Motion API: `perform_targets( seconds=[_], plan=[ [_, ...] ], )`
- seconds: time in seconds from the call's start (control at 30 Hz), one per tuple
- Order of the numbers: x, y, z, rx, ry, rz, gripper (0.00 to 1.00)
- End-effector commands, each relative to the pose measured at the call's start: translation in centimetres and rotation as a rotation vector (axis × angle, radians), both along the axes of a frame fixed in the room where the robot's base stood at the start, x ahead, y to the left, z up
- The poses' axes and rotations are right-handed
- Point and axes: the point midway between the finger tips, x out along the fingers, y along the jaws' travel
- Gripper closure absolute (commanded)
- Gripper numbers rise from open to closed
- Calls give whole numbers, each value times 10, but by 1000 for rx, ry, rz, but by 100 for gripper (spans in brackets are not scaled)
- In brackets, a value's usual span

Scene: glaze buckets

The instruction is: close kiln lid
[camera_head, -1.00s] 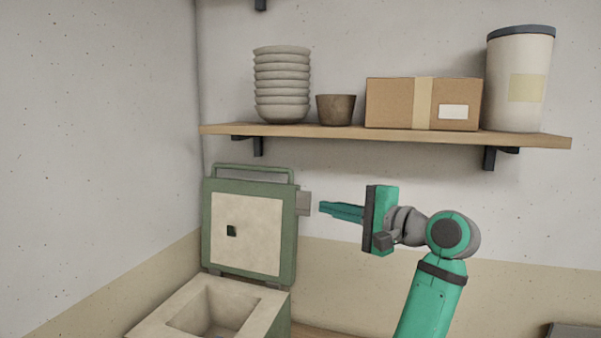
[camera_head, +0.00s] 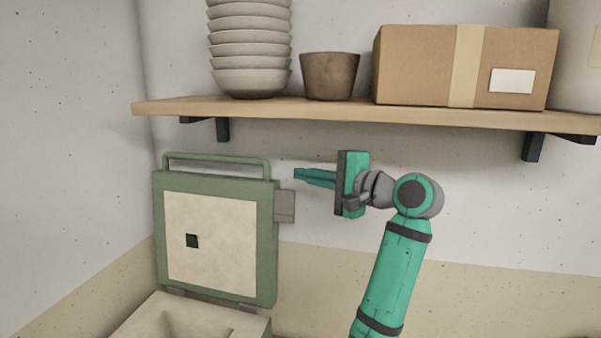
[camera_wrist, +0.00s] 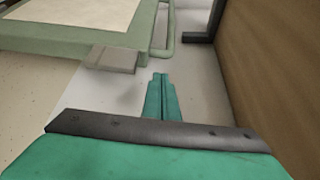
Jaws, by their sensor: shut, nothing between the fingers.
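The kiln lid (camera_head: 265,240) stands upright, hinged open at the back of the kiln (camera_head: 185,318). Its inner face is a cream panel with a small dark square hole. A green bar handle (camera_head: 215,158) runs along its top edge, and a grey block (camera_head: 284,206) juts from its right side. My gripper (camera_head: 297,175) is shut and empty, pointing left, just right of the lid's upper right corner and apart from it. In the wrist view, the shut fingers (camera_wrist: 160,82) point towards the gap beside the lid (camera_wrist: 90,40) and its handle (camera_wrist: 165,40).
A wooden shelf (camera_head: 350,112) on dark brackets hangs above my gripper. It carries stacked bowls (camera_head: 250,50), a brown pot (camera_head: 329,76), a cardboard box (camera_head: 420,65) and a pale container (camera_head: 578,60). A wall stands close to the lid's left.

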Motion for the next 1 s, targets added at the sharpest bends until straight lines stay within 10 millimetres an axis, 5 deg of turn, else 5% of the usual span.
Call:
perform_targets(
  seconds=[0.43, 1.0],
  plan=[
    [50, 50, -6, 0, 1, 2, 100],
    [58, 57, -6, 1, -1, 0, 100]
  ],
)
